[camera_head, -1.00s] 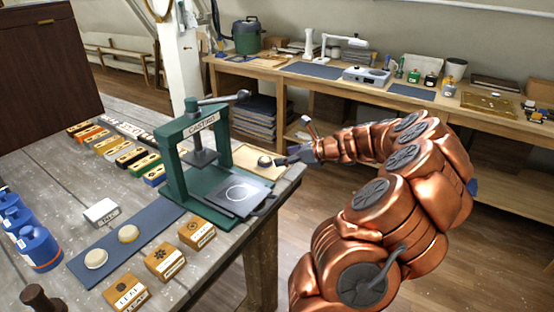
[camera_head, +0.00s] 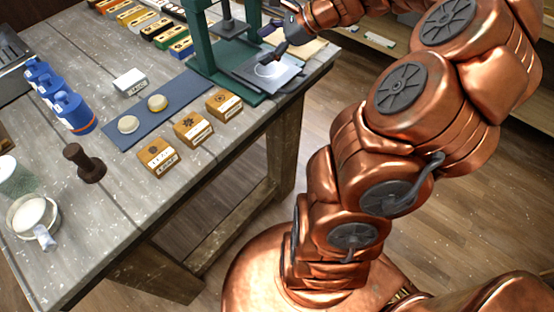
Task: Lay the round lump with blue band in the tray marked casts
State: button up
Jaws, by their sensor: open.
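Two round lumps lie on the blue mat (camera_head: 116,137) left of the green press: a pale one (camera_head: 128,124) and a yellowish one (camera_head: 157,102). I cannot make out a blue band on either. My gripper (camera_head: 274,42) is open, with dark fingers over or just behind the press's plate (camera_head: 268,69), well to the right of the lumps. A beige tray (camera_head: 309,47) shows partly behind my gripper at the table's far right corner. Its label is not readable, and its contents are hidden.
The green press (camera_head: 203,48) stands right of the mat. Wooden stamp blocks (camera_head: 193,130), a small white labelled block (camera_head: 130,82), blue bottles (camera_head: 74,113), a dark knobbed tool (camera_head: 84,163) and a glass dish (camera_head: 33,213) stand around it. The grey front tabletop is mostly clear.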

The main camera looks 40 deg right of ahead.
jog(key=s+a+n+g, duration=0.1)
jog(key=a+n, duration=0.1)
jog(key=a, duration=0.2)
jog(key=s+a+n+g, duration=0.1)
jog(key=a+n, duration=0.1)
jog(key=a, duration=0.1)
jog(key=s+a+n+g, duration=0.1)
jog(key=a+n, duration=0.1)
jog(key=a, duration=0.2)
jog(key=shift+s+a+f+y, duration=0.15)
jog(key=shift+s+a+y, duration=0.15)
jog(key=s+a+f+n+g+h, duration=0.2)
jog(key=s+a+n+g, duration=0.2)
jog(key=s+a+n, duration=0.4)
jog(key=s+f+n+g+h, duration=0.1)
jog(key=s+n, duration=0.3)
jog(key=s, duration=0.5)
jog(key=s+f+n+g+h, duration=0.1)
jog(key=s+f+n+h, duration=0.1)
jog(key=s+n, duration=0.3)
jog(key=s+h, duration=0.1)
jog(key=s, duration=0.3)
jog(key=shift+s+a+f+n+g+h, duration=0.2)
jog(key=shift+f+n+g+h, duration=0.1)
jog(key=shift+g+h, duration=0.1)
